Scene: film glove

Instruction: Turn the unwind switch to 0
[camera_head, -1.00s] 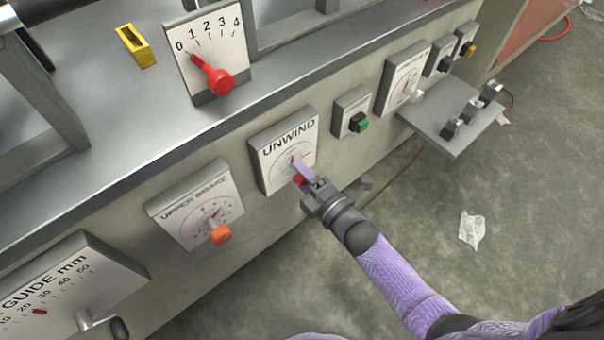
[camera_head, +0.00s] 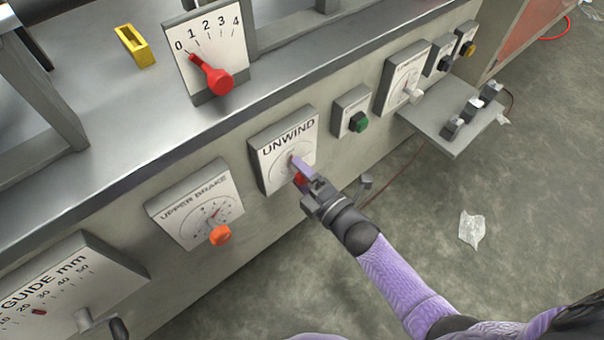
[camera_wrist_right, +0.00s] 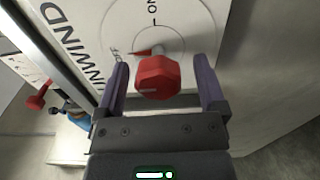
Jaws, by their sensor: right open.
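The unwind panel (camera_head: 284,150) is a white plate on the machine's front face, with a dial and a red knob (camera_head: 299,179). My right gripper (camera_head: 303,172) is at the knob. In the wrist view its purple fingers (camera_wrist_right: 162,92) stand on both sides of the knob, open, with gaps showing. My left gripper is not in view.
The upper brake panel (camera_head: 197,206) with an orange knob is to the left. A green button box (camera_head: 351,112) and a small grey shelf (camera_head: 455,115) are to the right. A red lever scale (camera_head: 211,52) stands above. Open floor lies at right.

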